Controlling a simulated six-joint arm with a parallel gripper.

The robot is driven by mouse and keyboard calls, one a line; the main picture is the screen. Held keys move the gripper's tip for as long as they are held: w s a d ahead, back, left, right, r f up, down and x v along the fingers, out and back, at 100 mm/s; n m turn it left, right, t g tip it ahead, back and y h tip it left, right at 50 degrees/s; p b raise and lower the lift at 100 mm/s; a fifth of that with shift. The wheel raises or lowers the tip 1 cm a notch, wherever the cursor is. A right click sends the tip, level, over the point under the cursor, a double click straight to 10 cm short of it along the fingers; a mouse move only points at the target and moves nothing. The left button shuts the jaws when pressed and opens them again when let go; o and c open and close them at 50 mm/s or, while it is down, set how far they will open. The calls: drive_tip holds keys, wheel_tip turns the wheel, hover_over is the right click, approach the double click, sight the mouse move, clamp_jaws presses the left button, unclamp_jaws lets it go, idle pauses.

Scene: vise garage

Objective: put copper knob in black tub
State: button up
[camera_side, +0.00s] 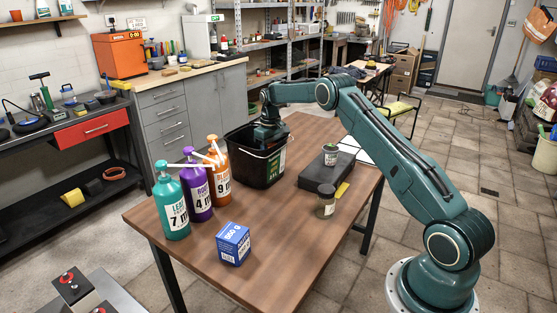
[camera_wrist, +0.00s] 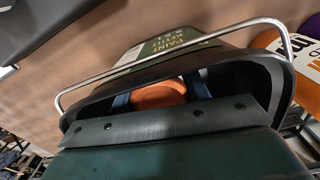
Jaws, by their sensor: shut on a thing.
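The black tub (camera_side: 268,168) stands upright on the wooden table, with a green label on its side and a wire handle. In the wrist view, its dark wall (camera_wrist: 252,82) surrounds the knob. My gripper (camera_side: 267,138) reaches down into the tub's mouth from above; its fingertips are hidden in the side view. In the wrist view, the blue fingers of my gripper (camera_wrist: 160,96) are shut on the round copper knob (camera_wrist: 160,92), inside the tub's opening. The tub's floor is hidden, so I cannot tell if the knob touches it.
Teal (camera_side: 171,205), purple (camera_side: 197,190) and orange (camera_side: 218,172) pump bottles stand left of the tub. A blue box (camera_side: 233,244) is at the front. A dark block (camera_side: 326,171) with a jar (camera_side: 330,154) on it and another jar (camera_side: 326,201) lie right. The table's front right is clear.

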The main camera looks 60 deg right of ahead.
sight(271, 144)
drive_tip(key=shift+f, duration=0.25)
drive_tip(key=o, duration=1.1)
drive_tip(key=shift+f, duration=0.1)
wheel_tip(271, 144, up, 12)
drive_tip(key=shift+r, duration=0.75)
